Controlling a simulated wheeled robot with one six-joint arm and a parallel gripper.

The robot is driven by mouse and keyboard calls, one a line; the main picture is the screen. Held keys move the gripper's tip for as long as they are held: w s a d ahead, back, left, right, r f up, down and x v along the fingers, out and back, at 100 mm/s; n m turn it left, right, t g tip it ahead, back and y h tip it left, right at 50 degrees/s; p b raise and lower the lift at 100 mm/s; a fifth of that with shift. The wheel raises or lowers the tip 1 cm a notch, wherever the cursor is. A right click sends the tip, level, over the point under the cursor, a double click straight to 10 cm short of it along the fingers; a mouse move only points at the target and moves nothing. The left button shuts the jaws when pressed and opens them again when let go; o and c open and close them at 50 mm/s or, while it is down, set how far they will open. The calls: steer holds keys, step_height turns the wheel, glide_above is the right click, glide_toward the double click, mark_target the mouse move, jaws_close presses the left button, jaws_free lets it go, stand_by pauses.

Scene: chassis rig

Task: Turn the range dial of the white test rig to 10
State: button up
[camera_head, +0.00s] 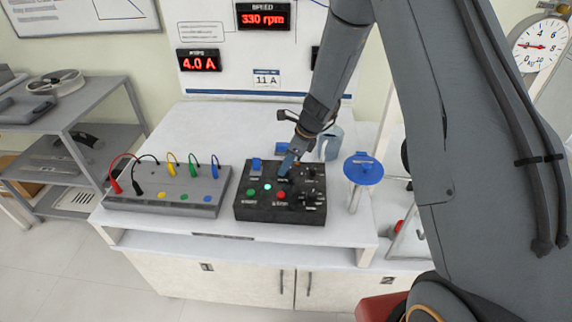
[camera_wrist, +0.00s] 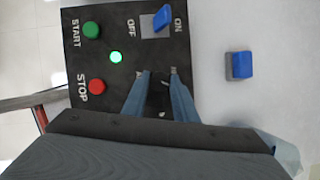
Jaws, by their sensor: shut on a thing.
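The white test rig (camera_head: 190,150) is a bench with an upright back panel, and a black control box (camera_head: 262,214) sits on its top. My gripper (camera_head: 288,168) reaches down to the back middle of this box. In the wrist view, my gripper's two blue-grey fingers (camera_wrist: 159,82) are closed on a small dark knob (camera_wrist: 160,96) on the box face, seemingly the range dial. The fingers and wrist hide most of its scale and pointer, so I cannot read its setting. Panel displays read 330 rpm (camera_head: 263,16) and 4.0 A (camera_head: 198,60).
Beside my fingers are a lit green lamp (camera_wrist: 116,57), a red STOP button (camera_wrist: 96,87), a green START button (camera_wrist: 91,30) and a blue ON/OFF switch (camera_wrist: 163,18). A grey box with cables (camera_head: 190,196) stands left, a blue disc on a post (camera_head: 363,168) right.

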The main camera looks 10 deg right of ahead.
mark_target(292, 168)
steer(key=n, duration=0.2)
steer(key=n+g+b, duration=0.1)
steer(key=n, duration=0.1)
steer(key=n+g+b, duration=0.1)
steer(key=n, duration=0.1)
steer(key=shift+w, duration=0.35)
steer(key=shift+n+g+b, duration=0.6)
steer(key=shift+n+b, duration=0.2)
steer(key=shift+n, duration=0.6)
steer(key=shift+n+g+b, duration=0.6)
steer(key=shift+n+b, duration=0.15)
steer(key=shift+n, duration=0.65)
steer(key=o, duration=1)
steer(key=shift+o, duration=0.2)
steer(key=b+v, duration=0.2)
steer(key=v, duration=0.6)
steer(key=shift+a, duration=0.2)
